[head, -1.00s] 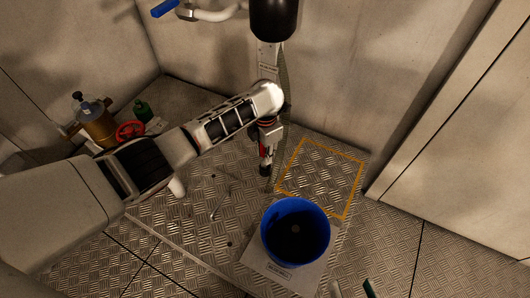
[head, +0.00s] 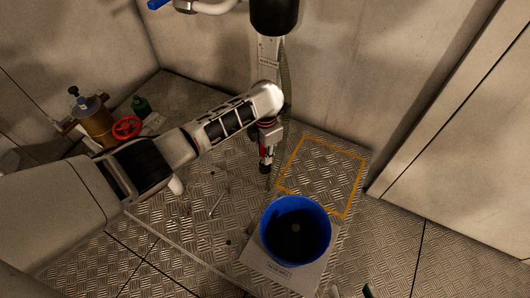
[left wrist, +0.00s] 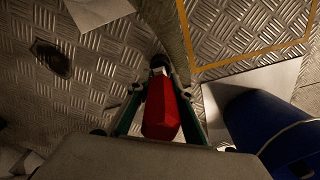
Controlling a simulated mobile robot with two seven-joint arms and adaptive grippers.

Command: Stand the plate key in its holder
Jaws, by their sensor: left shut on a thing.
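My left gripper (head: 265,166) is shut on a red, faceted piece with a dark tip (left wrist: 162,112), which looks like the plate key's handle. It sits between the green fingers in the left wrist view. In the head view the gripper points down, left of the yellow-outlined floor plate (head: 322,175) and behind the blue bucket. Much of the held piece is hidden by the gripper. What look like my right gripper's fingertips (head: 351,292) show apart at the bottom edge. I cannot pick out the holder with certainty.
The blue bucket (head: 325,232) stands on a grey labelled base (head: 262,268); its side also shows in the left wrist view (left wrist: 255,125). A thin rod (head: 217,204) shows on the tread floor.

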